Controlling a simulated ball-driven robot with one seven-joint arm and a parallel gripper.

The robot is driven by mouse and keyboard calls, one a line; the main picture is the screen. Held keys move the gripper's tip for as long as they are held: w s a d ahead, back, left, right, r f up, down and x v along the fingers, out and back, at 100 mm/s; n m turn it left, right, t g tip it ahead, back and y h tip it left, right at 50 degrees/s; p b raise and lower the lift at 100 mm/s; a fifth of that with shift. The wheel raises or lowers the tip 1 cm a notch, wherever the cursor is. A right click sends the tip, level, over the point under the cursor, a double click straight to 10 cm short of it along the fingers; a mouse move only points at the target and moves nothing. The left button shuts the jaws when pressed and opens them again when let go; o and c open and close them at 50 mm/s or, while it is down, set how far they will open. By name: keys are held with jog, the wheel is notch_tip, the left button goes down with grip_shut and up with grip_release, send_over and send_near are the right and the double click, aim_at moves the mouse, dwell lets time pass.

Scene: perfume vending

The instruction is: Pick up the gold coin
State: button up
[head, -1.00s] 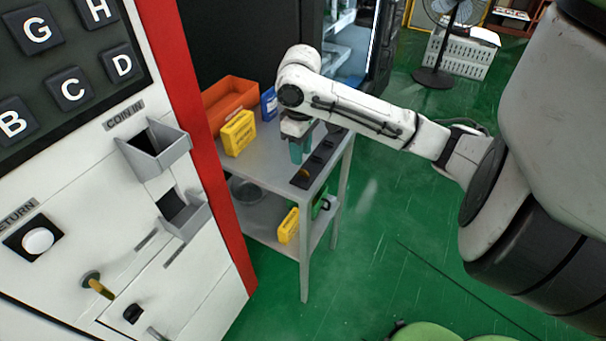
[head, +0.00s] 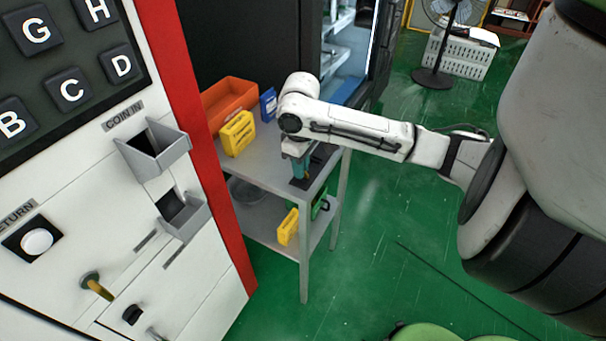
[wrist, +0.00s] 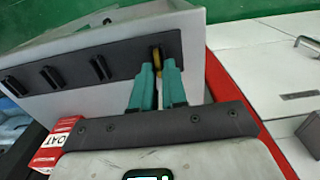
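The gold coin (wrist: 157,58) stands on edge in the end slot of a black slotted holder (wrist: 128,62), seen in the wrist view. The holder lies on the top of a grey metal table; part of it also shows in the head view (head: 299,184). My gripper (wrist: 158,68) has two teal fingers pointing at the coin, one on each side, with a gap between the tips. Contact with the coin cannot be made out. In the head view, my gripper (head: 301,176) is low over the holder's near end and hides the coin.
The grey table (head: 262,158) also bears an orange bin (head: 230,97), a yellow box (head: 237,134) and a blue box (head: 269,104). The vending machine (head: 165,250) with its coin tray stands close at left. Green floor is open at right.

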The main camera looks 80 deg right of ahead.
grip_shut()
jog(key=shift+r, duration=0.1)
